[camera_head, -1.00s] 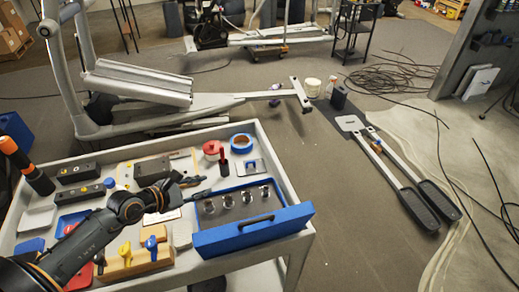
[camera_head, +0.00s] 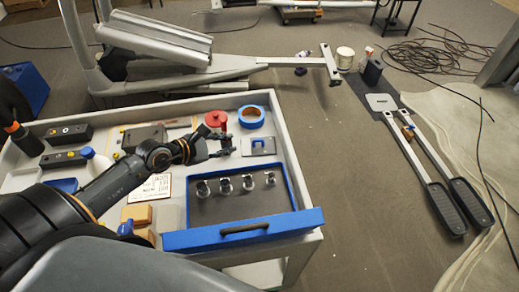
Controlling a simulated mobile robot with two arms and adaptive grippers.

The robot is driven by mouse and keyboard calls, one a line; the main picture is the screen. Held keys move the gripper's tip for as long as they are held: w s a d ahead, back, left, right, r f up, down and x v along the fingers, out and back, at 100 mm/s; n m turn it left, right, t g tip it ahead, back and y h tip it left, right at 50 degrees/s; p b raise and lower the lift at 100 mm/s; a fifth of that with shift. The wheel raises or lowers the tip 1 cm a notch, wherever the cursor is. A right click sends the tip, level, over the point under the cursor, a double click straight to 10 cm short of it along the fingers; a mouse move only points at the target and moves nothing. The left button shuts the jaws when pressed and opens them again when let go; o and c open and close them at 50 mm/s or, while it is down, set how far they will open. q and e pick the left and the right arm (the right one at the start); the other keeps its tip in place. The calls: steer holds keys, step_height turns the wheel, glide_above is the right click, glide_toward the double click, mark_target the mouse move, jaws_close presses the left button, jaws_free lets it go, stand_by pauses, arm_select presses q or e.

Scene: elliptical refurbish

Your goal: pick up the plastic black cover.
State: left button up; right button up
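I cannot tell for sure which thing is the plastic black cover. A small upright black piece (camera_head: 373,71) stands on the dark floor mat beyond the cart, and a flat dark plate (camera_head: 143,137) lies at the back of the cart top. My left gripper (camera_head: 226,148) reaches across the cart from the left. Its fingers look apart and empty, above the cart between the red round part (camera_head: 216,119) and the blue-edged tray (camera_head: 294,186). It is well away from the black piece on the floor. My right gripper is not in view.
The cart (camera_head: 284,146) also holds a blue ring (camera_head: 251,117), several metal fittings and black blocks (camera_head: 69,133). On the floor are a machine frame (camera_head: 230,66), two long pedal arms (camera_head: 420,165) and coiled black cables (camera_head: 425,52).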

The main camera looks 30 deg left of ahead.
arm_select(q)
step_height(320, 180, down, 2)
steer(key=b, duration=0.1)
glide_toward(258, 141)
steer(key=x, duration=0.3)
steer(key=shift+w+d+p, duration=0.3)
steer(key=shift+w+p, duration=0.05)
steer(key=shift+a+f+x, duration=0.1)
steer(key=shift+f+x, duration=0.05)
steer(key=shift+x, duration=1.2)
steer(key=shift+a+f+x, duration=0.1)
steer(key=shift+a+x, duration=0.05)
steer(key=shift+x, duration=1.15)
steer(key=shift+s, duration=0.1)
jaws_close()
